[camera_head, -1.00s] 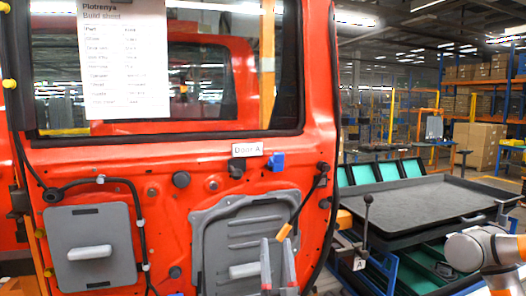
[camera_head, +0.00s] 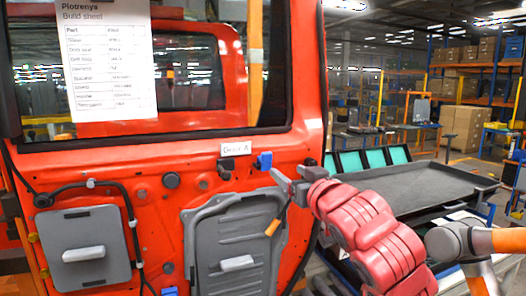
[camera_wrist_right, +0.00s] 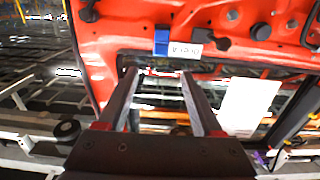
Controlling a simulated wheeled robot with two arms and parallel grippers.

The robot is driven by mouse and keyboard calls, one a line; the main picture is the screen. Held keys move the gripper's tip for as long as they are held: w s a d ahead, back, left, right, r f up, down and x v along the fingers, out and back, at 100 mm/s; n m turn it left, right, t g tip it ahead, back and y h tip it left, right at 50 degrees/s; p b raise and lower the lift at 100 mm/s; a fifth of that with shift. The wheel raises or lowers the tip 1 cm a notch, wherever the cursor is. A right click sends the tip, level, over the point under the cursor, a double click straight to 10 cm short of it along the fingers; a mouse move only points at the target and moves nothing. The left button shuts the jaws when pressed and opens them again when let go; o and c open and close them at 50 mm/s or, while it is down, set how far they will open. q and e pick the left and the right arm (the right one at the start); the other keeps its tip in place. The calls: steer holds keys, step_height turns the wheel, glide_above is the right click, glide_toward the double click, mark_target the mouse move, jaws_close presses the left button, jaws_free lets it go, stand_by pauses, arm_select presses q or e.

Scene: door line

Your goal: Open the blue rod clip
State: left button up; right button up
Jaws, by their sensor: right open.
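The blue rod clip (camera_head: 264,161) sits on the red door (camera_head: 150,186), just right of the "Door A" label (camera_head: 235,149). The right wrist view shows the clip (camera_wrist_right: 161,42) too, beside the label; whether its latch is open or closed is too small to tell. My right gripper (camera_head: 283,181) is open and empty, its fingertips just below and right of the clip in the head view. In the right wrist view its two fingers (camera_wrist_right: 158,72) point at the door, with the clip ahead between them and apart from them. My left gripper is not in view.
A black clip (camera_head: 228,165) sits left of the blue one. A grey panel (camera_head: 205,250) and an orange-tipped cable (camera_head: 273,227) are below. A paper build sheet (camera_head: 108,60) hangs over the window. A dark tray table (camera_head: 420,185) stands at right.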

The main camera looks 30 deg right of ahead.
mark_target(268, 156)
steer(key=p+x, duration=0.4)
steer(key=x, duration=0.4)
steer(key=p+x, duration=0.5)
steer(key=x, duration=0.2)
steer(key=shift+w+a+r, duration=0.1)
steer(key=shift+w+r, duration=0.15)
steer(key=shift+w, duration=0.2)
steer(key=shift+w+f, duration=0.1)
steer(key=shift+w, duration=0.55)
steer(key=shift+d, duration=0.2)
jaws_close()
steer(key=b, duration=0.7)
steer(key=shift+d+f+g, duration=0.1)
steer(key=shift+f+g, duration=0.05)
steer(key=shift+g, duration=0.25)
steer(key=shift+w+b, duration=0.15)
steer(key=shift+b, duration=0.5)
